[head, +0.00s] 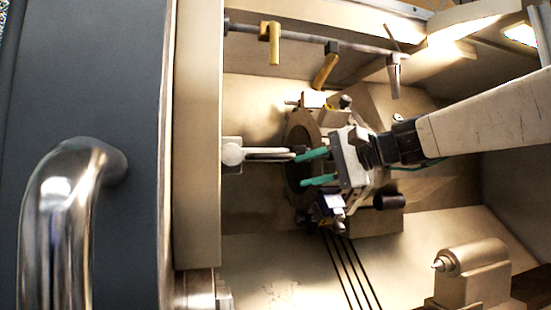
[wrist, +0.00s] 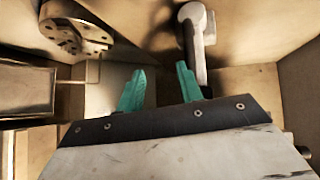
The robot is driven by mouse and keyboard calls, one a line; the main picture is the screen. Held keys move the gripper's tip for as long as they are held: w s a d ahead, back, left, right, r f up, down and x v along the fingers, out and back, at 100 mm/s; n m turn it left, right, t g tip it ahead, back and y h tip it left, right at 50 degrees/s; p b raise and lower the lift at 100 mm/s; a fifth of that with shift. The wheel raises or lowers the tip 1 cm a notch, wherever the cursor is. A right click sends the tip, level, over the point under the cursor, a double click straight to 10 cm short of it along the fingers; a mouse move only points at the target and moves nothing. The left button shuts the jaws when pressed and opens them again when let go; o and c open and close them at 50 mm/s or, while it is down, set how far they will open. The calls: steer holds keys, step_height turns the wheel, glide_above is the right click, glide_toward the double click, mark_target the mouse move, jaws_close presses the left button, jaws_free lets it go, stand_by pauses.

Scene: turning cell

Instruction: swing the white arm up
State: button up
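The white arm (wrist: 195,45) shows in the wrist view as a pale bar with a rounded end at the top. It runs down behind the right finger, and its lower part is hidden by that finger and my gripper body. In the head view, a pale rounded piece with thin metal bars (head: 232,152), likely the same arm, sticks out from the left wall edge toward my fingers. My gripper (head: 306,169) has two teal fingers spread apart, pointing left. The wrist view also shows my gripper (wrist: 161,78) open with nothing between the fingers. I cannot tell whether the upper finger touches the arm.
A disc-shaped tool turret (head: 300,135) with holders stands behind my gripper. A round metal disc with holes (wrist: 78,28) is at upper left in the wrist view. A tailstock (head: 475,268) is at lower right. Yellow nozzles (head: 272,42) hang above. The door with its handle (head: 62,220) is at left.

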mark_target(281, 155)
steer(key=shift+m+t+y, duration=0.4)
steer(key=shift+y, duration=0.1)
steer(key=w+a+r, duration=0.1)
steer(key=a, duration=0.1)
steer(key=w+a, duration=0.1)
steer(key=a, duration=0.1)
steer(key=w+a+r, duration=0.1)
steer(key=w+a, duration=0.1)
steer(key=a, duration=0.1)
steer(key=shift+r, duration=0.3)
jaws_close()
